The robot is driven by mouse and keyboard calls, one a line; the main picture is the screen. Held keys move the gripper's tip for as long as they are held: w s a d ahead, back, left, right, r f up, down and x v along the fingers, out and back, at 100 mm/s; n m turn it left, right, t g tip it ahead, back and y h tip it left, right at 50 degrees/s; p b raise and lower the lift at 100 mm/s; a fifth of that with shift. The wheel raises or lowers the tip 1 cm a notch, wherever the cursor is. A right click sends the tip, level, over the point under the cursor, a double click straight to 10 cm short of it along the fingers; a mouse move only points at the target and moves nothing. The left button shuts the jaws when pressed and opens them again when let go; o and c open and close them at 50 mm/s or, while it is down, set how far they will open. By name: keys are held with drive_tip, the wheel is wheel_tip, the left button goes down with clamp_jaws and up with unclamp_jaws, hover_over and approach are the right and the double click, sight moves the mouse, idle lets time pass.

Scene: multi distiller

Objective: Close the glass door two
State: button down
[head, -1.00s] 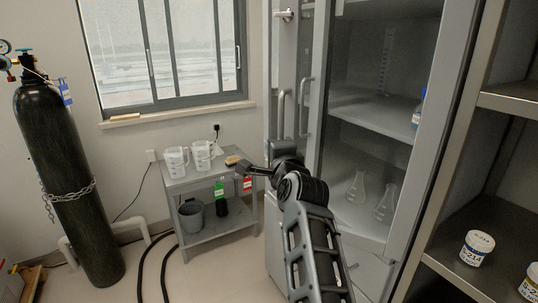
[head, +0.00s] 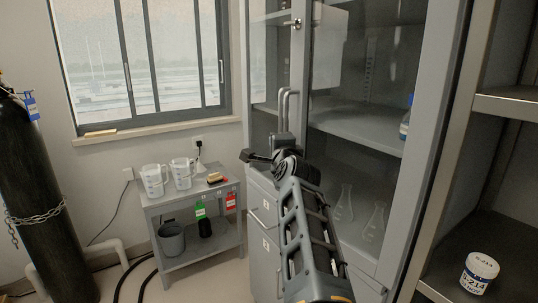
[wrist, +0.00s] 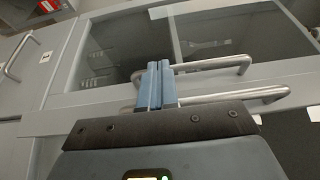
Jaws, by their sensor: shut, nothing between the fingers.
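The tall grey cabinet has two glass doors. The right glass door (head: 385,75) appears nearly flush with the front; any small gap cannot be told. Its upright bar handle (head: 291,105) stands close beside the left door's handle (head: 281,110). I cannot tell which door is number two. My gripper (wrist: 155,70) is shut and empty, its blue fingers side by side. In the wrist view the fingers overlap the two bar handles (wrist: 225,66); contact cannot be told. In the head view my arm hides the lower door edges.
Glass flasks (head: 343,205) stand inside the cabinet behind the glass. Drawers and lower doors (head: 264,212) are below. A small grey table (head: 190,194) with jugs stands left. An open metal shelf (head: 505,105) is at right. Floor at lower left holds hoses.

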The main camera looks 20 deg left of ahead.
drive_tip(key=shift+w+d+b, duration=0.25)
drive_tip(key=shift+w, duration=0.3)
drive_tip(key=shift+w+d+b, duration=0.2)
drive_tip(key=shift+w+d, duration=0.05)
drive_tip(key=shift+w, duration=0.3)
